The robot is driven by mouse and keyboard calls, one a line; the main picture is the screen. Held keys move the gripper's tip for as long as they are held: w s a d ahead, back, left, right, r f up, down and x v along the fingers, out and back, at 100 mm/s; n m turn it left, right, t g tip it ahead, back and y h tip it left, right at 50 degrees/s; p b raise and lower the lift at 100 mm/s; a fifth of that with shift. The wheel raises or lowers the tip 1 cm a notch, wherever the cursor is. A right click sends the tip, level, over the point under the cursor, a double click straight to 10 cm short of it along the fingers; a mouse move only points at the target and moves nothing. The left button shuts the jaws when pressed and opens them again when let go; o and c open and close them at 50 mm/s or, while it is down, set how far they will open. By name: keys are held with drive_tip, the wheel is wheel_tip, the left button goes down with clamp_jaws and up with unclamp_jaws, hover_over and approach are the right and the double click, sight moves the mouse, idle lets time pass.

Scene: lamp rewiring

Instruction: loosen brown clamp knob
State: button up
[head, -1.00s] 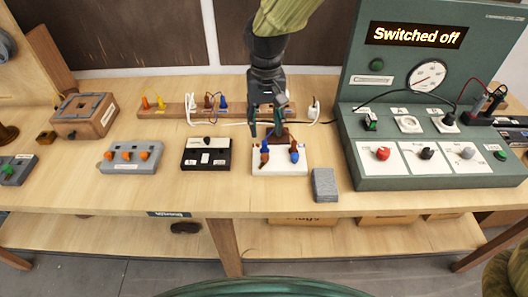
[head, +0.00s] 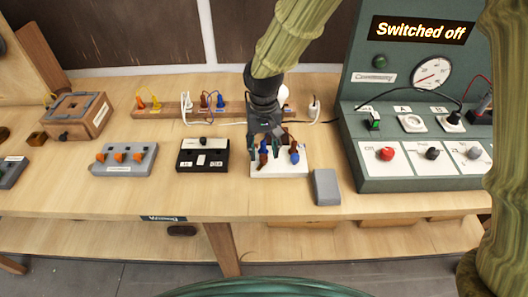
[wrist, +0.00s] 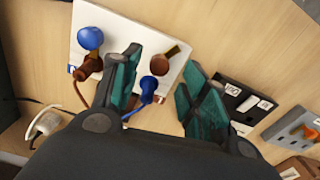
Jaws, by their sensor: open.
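The brown clamp knob (wrist: 159,65) sits on a white terminal board (wrist: 112,32) in the wrist view, with a small brown lever-like piece beside it. A blue plug (wrist: 149,88) with a blue wire is at this clamp. My gripper (wrist: 163,63) is open, one finger on each side of the brown knob; I cannot tell whether either touches it. A blue clamp knob (wrist: 90,37) and a brown plug (wrist: 90,68) are at the board's other clamp. In the head view, my gripper (head: 264,150) is low over the left clamp of the board (head: 282,172) and hides part of it.
A grey block (head: 326,187) stands right of the board, and a black switch box (head: 203,155) left of it. A wooden rail (head: 173,108) with plugs and cables runs behind. A green console (head: 400,110) at right reads "Switched off". Bare tabletop lies in front.

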sight(264, 157)
drive_tip(key=shift+f, duration=1.55)
clamp_jaws()
